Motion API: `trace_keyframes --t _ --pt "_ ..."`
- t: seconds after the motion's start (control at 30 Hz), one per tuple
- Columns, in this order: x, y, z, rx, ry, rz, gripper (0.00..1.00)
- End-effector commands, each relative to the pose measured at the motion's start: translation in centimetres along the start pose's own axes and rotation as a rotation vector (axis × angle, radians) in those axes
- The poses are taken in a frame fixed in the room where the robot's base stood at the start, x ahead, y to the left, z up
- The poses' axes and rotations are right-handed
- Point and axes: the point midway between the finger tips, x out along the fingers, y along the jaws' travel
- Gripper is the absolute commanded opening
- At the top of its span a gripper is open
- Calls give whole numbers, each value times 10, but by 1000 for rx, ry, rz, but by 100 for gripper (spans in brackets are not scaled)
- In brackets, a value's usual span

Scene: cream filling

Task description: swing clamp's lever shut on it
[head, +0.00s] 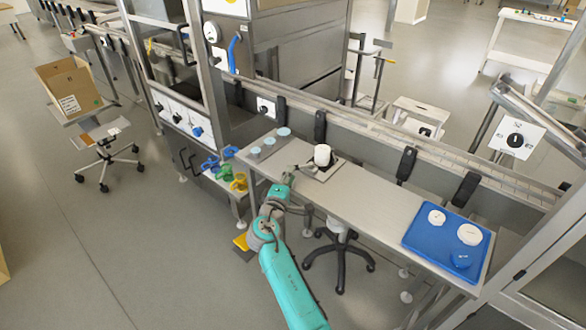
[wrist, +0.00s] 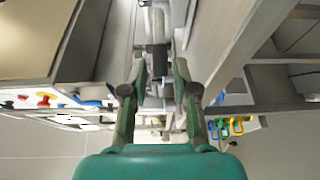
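A white jar (head: 322,154) stands upright on a small dark-and-grey fixture (head: 326,175) on the steel bench. I take this fixture to be the clamp, but its lever is too small to make out. My gripper (head: 300,168) is just left of the jar, low over the bench, at the end of my teal arm. In the wrist view my gripper (wrist: 161,75) has its two fingers apart with nothing held between them. The jar and the lever cannot be made out in the wrist view.
The steel bench (head: 385,205) is clear to the right up to a blue tray (head: 412,238) with white and blue round pieces. Pale blue discs (head: 269,142) lie at the bench's left end. A conveyor rail (head: 385,130) runs behind. A stool (head: 340,255) stands below.

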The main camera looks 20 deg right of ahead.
Motion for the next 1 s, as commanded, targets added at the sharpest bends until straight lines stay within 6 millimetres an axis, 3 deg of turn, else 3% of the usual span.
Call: trace_keyframes --t 0.1,0.3,0.67,0.8,1.0 --pt "20 1 1 1 -1 0 29" --pt "38 0 0 1 1 0 29" --pt "42 0 0 1 1 0 29" --pt "42 0 0 1 1 0 0" --pt "41 0 0 1 2 0 0"
